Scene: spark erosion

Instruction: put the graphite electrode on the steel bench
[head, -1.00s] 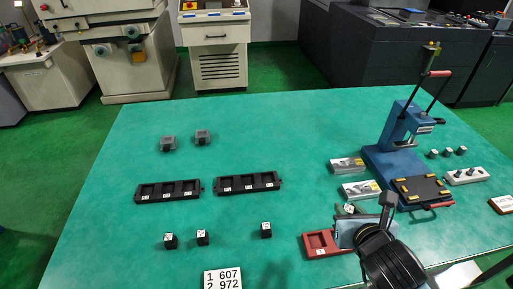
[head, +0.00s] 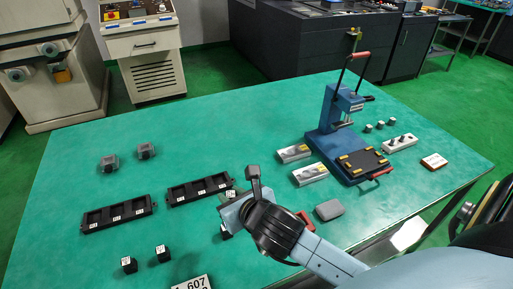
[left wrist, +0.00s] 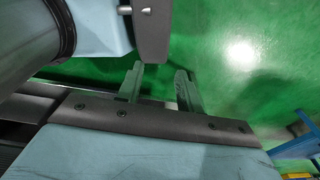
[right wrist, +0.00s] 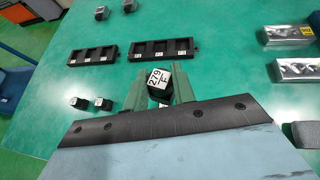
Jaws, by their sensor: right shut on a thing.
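A black cube with a white label reading 279 F, the graphite electrode (right wrist: 158,82), is between the fingers of my right gripper (right wrist: 158,88), which is shut on it. In the head view my right gripper (head: 236,197) is over the green-topped bench (head: 300,118), just in front of the right black holder; the electrode's white label (head: 231,193) shows at its fingers. I cannot tell the gap below the cube. My left gripper (left wrist: 160,85) shows only in the left wrist view; its fingers are apart and empty, with green floor beyond.
Two black slotted holders (head: 118,214) (head: 200,188) lie left of centre. Black cubes (head: 128,265) (head: 162,254) stand in front.

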